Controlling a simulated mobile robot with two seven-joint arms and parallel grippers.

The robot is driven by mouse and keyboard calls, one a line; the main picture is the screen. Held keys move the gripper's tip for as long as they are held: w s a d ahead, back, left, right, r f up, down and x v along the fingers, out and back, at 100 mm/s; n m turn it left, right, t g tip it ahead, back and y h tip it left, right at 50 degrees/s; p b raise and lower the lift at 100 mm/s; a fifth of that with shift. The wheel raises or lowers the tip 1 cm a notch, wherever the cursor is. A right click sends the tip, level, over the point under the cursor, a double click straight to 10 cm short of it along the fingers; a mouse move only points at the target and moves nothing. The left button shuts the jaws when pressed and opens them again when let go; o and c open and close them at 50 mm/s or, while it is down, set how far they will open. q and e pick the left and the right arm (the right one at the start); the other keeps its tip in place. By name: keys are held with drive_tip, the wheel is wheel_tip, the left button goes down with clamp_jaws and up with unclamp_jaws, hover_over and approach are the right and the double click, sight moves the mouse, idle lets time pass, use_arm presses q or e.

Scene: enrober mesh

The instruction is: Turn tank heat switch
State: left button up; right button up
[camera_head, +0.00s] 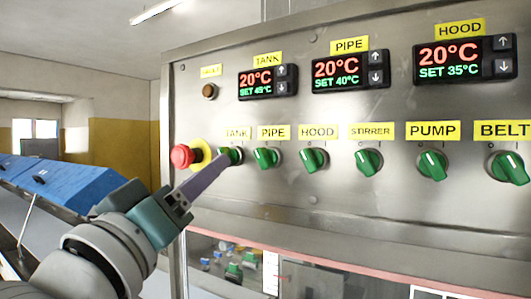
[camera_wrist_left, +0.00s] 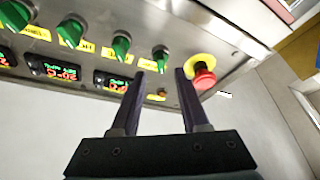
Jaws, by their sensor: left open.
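The green tank switch (camera_head: 236,155) is on the steel panel under the yellow TANK label (camera_head: 237,133). My left gripper (camera_head: 220,163) reaches in from the lower left, and its fingers partly cover this switch. In the left wrist view the left gripper (camera_wrist_left: 158,75) is open, with two dark fingers apart. The tank switch (camera_wrist_left: 160,57) shows in the gap at their tips, with nothing clearly clamped. I cannot tell whether a finger touches it. The TANK display (camera_head: 262,82) reads 20°C, SET 45°C. My right gripper is not in view.
A red emergency button (camera_head: 181,156) on a yellow base sits just left of the tank switch. The pipe switch (camera_head: 266,158) is close on its right, followed by the hood switch (camera_head: 314,159) and several others. A brown fault lamp (camera_head: 209,91) is above.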

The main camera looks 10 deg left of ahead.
use_arm(q)
drive_tip(key=p+x, duration=0.1)
drive_tip(key=x, duration=0.3)
drive_tip(key=shift+w, duration=0.35)
clamp_jaws()
